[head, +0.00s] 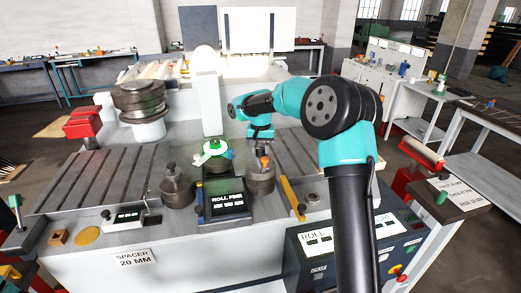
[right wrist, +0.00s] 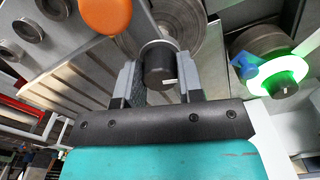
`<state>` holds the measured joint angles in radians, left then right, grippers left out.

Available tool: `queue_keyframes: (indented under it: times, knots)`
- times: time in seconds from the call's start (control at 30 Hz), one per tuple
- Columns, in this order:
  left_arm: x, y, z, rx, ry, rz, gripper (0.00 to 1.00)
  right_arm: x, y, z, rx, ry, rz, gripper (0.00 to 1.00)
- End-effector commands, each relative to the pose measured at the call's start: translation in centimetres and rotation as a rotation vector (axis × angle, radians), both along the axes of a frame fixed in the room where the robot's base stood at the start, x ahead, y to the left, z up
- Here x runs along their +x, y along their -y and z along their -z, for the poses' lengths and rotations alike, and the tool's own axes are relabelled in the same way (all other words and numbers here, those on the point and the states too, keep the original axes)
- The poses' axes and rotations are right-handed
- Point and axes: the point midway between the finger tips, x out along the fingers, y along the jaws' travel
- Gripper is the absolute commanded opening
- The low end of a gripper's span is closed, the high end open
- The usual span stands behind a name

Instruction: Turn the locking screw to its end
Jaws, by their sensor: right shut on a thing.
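My right gripper (head: 262,150) is over the right-hand dark roll (head: 261,182) on the machine bed. In the right wrist view, the two fingers of my right gripper (right wrist: 160,85) are shut on a short dark cylindrical knob with a white mark (right wrist: 160,66), which I take to be the locking screw. A round metal roll (right wrist: 190,25) lies behind the knob and is partly hidden by it. How far the screw is turned cannot be read. My left gripper is not in view.
The middle roll carries a glowing green ring (head: 211,151), also in the right wrist view (right wrist: 284,77), with a blue piece (right wrist: 244,66) beside it. An orange rounded part (right wrist: 105,14) is close to the left finger. Another roll (head: 177,188) stands left; a yellow bar (head: 292,197) lies right.

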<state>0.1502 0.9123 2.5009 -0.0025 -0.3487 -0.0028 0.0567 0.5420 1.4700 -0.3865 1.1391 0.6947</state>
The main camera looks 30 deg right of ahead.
Motion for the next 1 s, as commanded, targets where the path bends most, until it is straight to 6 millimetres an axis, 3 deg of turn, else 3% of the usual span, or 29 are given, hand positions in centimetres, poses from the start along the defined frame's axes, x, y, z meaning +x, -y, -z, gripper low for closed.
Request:
queue_keyframes:
  times: [0.63,0.67,0.9,1.0]
  knots:
    - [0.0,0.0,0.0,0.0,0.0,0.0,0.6,0.01,0.0,-0.02,0.0,0.001,0.08,0.11]
    - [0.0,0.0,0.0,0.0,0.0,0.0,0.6,0.01,0.0,-0.02,0.0,0.001,0.08,0.36]
    - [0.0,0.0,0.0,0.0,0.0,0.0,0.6,0.01,0.01,-0.02,0.0,0.0,0.079,0.59]
    - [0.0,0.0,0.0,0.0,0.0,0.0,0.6,0.01,0.01,-0.01,0.0,0.0,0.079,0.6]
